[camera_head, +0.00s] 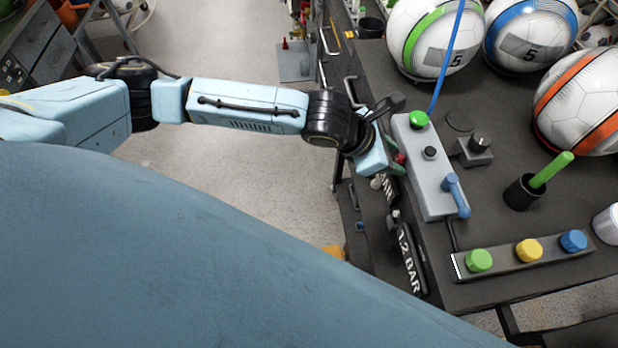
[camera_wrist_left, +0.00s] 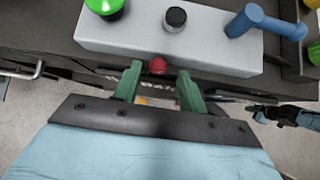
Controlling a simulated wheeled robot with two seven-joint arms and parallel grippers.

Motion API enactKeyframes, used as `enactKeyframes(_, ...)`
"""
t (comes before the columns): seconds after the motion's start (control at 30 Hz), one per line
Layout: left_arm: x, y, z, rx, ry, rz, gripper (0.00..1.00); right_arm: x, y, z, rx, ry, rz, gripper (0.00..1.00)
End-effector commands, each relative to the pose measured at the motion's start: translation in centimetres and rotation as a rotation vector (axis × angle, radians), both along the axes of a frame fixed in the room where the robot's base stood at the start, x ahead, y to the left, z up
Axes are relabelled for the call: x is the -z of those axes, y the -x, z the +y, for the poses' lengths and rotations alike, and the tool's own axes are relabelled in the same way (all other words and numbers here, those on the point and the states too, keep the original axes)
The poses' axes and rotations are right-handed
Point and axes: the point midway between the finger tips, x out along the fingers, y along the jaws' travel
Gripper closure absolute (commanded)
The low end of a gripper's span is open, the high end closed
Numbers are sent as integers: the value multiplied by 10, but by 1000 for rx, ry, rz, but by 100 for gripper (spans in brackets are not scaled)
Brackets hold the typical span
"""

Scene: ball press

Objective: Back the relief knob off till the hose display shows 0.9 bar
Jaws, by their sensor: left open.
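My left gripper (camera_head: 388,158) is open at the near side of a grey control box (camera_head: 428,170). In the left wrist view its green fingers (camera_wrist_left: 158,84) stand either side of a small red knob (camera_wrist_left: 158,66) on the box's front face, with gaps on both sides. The box carries a green button (camera_head: 419,119), a black knob (camera_head: 430,152) and a blue lever (camera_head: 455,195). No label shows which knob is the relief knob. One black display (camera_head: 410,262) reads 1.2 BAR; another (camera_head: 389,190) shows only BAR, its number covered. Which display belongs to the hose is unclear.
A blue hose (camera_head: 447,60) rises from the box. Soccer balls (camera_head: 530,35) stand at the back. A black knob block (camera_head: 474,150), a cup with a green rod (camera_head: 524,192) and a strip of coloured buttons (camera_head: 525,252) are nearby. A dark jointed part (camera_wrist_left: 290,115), perhaps my right arm, shows in the wrist view.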

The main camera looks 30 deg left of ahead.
Motion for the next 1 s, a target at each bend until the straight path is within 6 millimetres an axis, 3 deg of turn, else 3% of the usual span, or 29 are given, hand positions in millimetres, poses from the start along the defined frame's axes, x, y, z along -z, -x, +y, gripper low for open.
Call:
enactKeyframes(0.1,-22,10,18,-3,-1,-3,59,-1,1,-1,0,1,3,100)
enactKeyframes(0.63,-96,59,74,-7,1,1,59,-3,2,-1,-1,1,4,100)
enactKeyframes(1.0,-49,-9,66,-375,278,161,59,11,1,1,-1,-1,1,100)
